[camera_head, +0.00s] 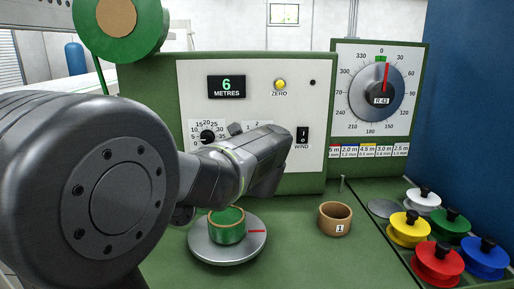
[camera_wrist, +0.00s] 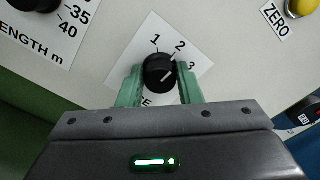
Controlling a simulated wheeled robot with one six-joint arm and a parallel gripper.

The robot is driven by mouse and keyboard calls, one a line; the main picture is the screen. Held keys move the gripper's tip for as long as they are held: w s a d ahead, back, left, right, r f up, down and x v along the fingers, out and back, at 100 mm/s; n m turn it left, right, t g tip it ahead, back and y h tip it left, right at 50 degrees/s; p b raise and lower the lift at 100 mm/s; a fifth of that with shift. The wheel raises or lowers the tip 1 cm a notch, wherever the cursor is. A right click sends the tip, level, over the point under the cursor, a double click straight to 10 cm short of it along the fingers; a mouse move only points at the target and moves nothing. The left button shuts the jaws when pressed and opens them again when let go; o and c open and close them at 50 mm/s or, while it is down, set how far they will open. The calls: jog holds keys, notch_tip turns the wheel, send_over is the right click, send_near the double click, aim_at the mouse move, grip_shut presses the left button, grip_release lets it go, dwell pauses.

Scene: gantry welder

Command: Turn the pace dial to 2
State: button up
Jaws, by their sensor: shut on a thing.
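The pace dial's black knob (camera_wrist: 159,73) shows in the wrist view on a white plate (camera_wrist: 150,38) marked 1, 2 and 3. My gripper (camera_wrist: 158,78) is shut on this knob, with one green finger on each side. A white line on the knob lies right of its centre and slants up and right, roughly toward the 2 and 3 side; I cannot tell the exact number. The lower part of the dial's label is hidden by my gripper. In the head view my arm covers most of the pace plate (camera_head: 257,126).
The length dial (camera_head: 208,136) is left of the pace dial, and the yellow ZERO button (camera_head: 280,85) is above right. The WIND switch (camera_head: 302,135) is close on the right. A green cup (camera_head: 227,228) stands on a round plate (camera_head: 205,252) below my arm.

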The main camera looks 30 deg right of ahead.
dwell(0.3)
jog(key=o, duration=1)
jog(key=shift+s, duration=0.1)
jog(key=v, duration=1.3)
jog(key=shift+s+a, duration=0.2)
jog(key=shift+s, duration=0.1)
jog(key=x, duration=1.4)
jog(key=shift+a, duration=0.1)
